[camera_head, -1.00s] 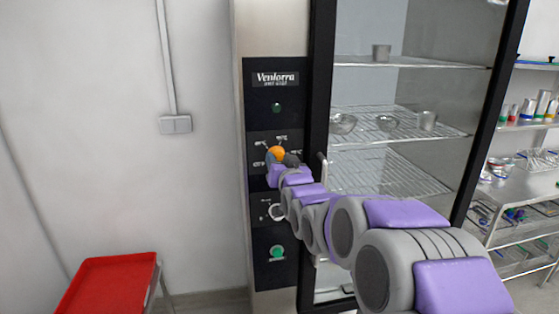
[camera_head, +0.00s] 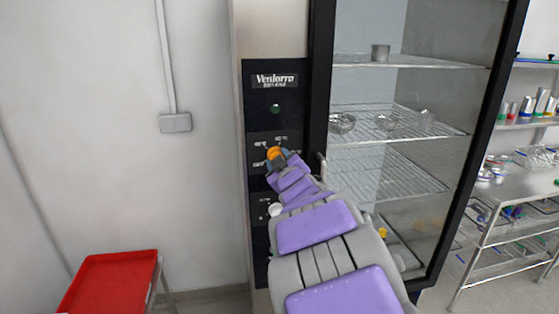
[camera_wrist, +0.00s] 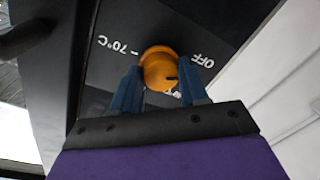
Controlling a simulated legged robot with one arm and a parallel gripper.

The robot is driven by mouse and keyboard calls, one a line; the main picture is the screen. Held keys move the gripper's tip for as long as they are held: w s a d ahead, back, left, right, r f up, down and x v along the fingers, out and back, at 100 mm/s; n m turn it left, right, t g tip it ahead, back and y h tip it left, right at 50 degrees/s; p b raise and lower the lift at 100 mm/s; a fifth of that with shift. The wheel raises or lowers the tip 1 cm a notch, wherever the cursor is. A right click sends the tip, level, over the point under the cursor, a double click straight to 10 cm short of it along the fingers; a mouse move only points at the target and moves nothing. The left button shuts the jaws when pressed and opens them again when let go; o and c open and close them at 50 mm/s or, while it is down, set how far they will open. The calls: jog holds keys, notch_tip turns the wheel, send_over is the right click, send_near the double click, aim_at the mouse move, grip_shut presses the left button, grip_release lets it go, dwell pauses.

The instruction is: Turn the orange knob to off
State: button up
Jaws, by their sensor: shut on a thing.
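The orange knob (camera_head: 275,153) is on the black control panel (camera_head: 276,225) of the tall cabinet, below the "Ventorra" label. In the wrist view the knob (camera_wrist: 160,68) sits between the two blue fingers of my gripper (camera_wrist: 160,88), which is shut on it. A dark pointer mark shows on the knob's right side. White "OFF" lettering is at its upper right and "-70°C" at its left; both look tilted or upside down. Another label below the knob is partly hidden by the right finger. In the head view my gripper (camera_head: 277,160) covers the knob's lower part.
A white knob (camera_head: 275,209) lower on the panel is partly behind my arm. The glass-fronted cabinet (camera_head: 400,62) with wire shelves is to the right. A red tray (camera_head: 112,282) stands at lower left. A wire rack (camera_head: 525,190) is at far right.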

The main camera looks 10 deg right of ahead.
jog(key=shift+f+n, duration=0.15)
jog(key=shift+n, duration=0.45)
jog(key=o, duration=1.1)
jog(key=shift+w+a, duration=0.15)
jog(key=shift+c, duration=0.2)
jog(key=shift+s, duration=0.2)
